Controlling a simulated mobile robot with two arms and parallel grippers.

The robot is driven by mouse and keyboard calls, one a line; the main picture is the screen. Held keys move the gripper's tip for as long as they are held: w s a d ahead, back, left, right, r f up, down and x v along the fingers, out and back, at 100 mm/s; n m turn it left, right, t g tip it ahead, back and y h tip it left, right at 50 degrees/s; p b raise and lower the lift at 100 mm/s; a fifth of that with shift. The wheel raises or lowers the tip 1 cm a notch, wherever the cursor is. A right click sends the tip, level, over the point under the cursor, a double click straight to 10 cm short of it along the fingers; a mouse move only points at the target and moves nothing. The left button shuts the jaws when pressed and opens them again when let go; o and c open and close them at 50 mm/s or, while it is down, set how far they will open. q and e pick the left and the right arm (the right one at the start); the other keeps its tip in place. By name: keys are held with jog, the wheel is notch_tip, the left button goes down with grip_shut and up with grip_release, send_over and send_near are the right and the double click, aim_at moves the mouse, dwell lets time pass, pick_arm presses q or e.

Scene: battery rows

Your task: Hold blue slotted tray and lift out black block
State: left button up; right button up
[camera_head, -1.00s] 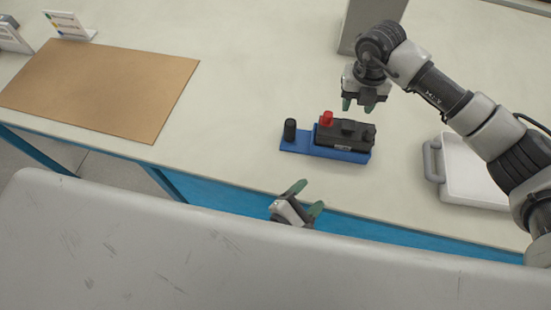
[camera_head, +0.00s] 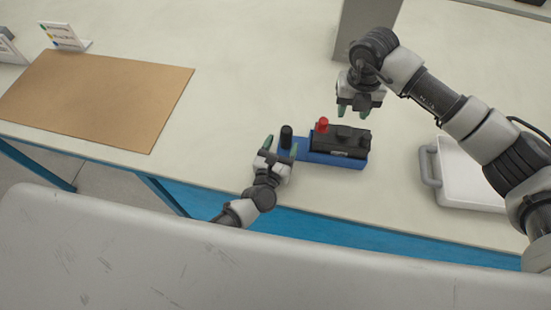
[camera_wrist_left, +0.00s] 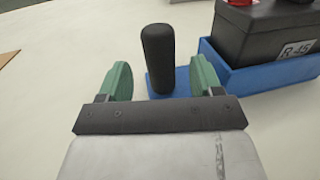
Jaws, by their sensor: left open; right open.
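The blue slotted tray (camera_head: 352,162) lies on the table near its front edge. The black block (camera_head: 338,138), with a red knob on top, sits in the tray's right part. An upright black post (camera_head: 286,137) stands on the tray's left end. My left gripper (camera_head: 281,146) is open at that end. In the left wrist view, the post (camera_wrist_left: 158,55) shows between the open green fingertips (camera_wrist_left: 162,80), and a gap shows on either side of it. The block (camera_wrist_left: 262,35) is at the upper right there. My right gripper (camera_head: 358,110) is open above and behind the block.
A white tray (camera_head: 470,203) with a grey handle lies to the right. A grey box-like column (camera_head: 362,25) stands behind my right gripper. A brown mat (camera_head: 95,100) and a small sign (camera_head: 65,38) are at the left. The table between mat and blue tray is clear.

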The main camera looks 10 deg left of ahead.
aim_at(284, 141)
pick_arm(q)
jog(key=shift+w+d, duration=0.2)
jog(key=shift+w, duration=0.75)
jog(key=shift+w+d, duration=0.2)
jog(key=shift+w, duration=0.7)
jog(key=shift+c, duration=0.4)
jog(key=c, duration=1.1)
jog(key=shift+o, duration=0.2)
